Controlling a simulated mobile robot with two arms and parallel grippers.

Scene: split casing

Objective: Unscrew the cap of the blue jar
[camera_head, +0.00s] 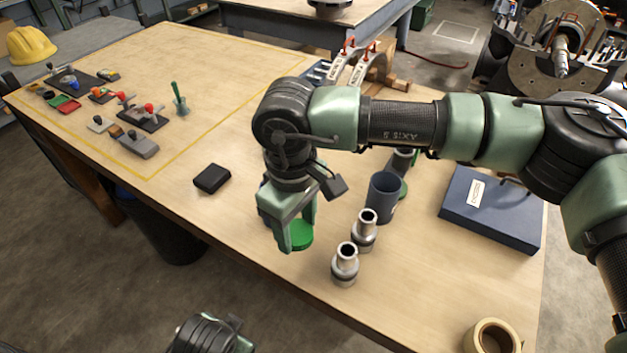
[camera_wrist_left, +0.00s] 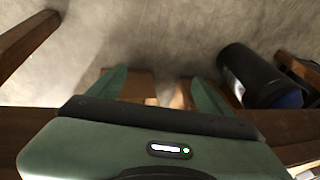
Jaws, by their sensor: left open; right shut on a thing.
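A dark blue, round, open-topped jar (camera_head: 383,197) stands on the table right of my right gripper; no cap shows on it. My right gripper (camera_head: 296,232) points down and is shut on a bright green round cap (camera_head: 301,236), low over the table. The fingers hide part of the cap, and I cannot tell whether it touches the table. A dark blue patch shows behind this gripper; its shape is hidden. My left gripper (camera_wrist_left: 158,95) is open and empty in the left wrist view, with table-frame beams and floor beyond it.
Two metal fittings (camera_head: 364,230) (camera_head: 345,264) stand close to the right gripper. A black block (camera_head: 211,179) lies to the left, a blue box (camera_head: 490,210) to the right, and a tape roll (camera_head: 492,337) at the near edge. A black bin (camera_wrist_left: 262,78) stands on the floor.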

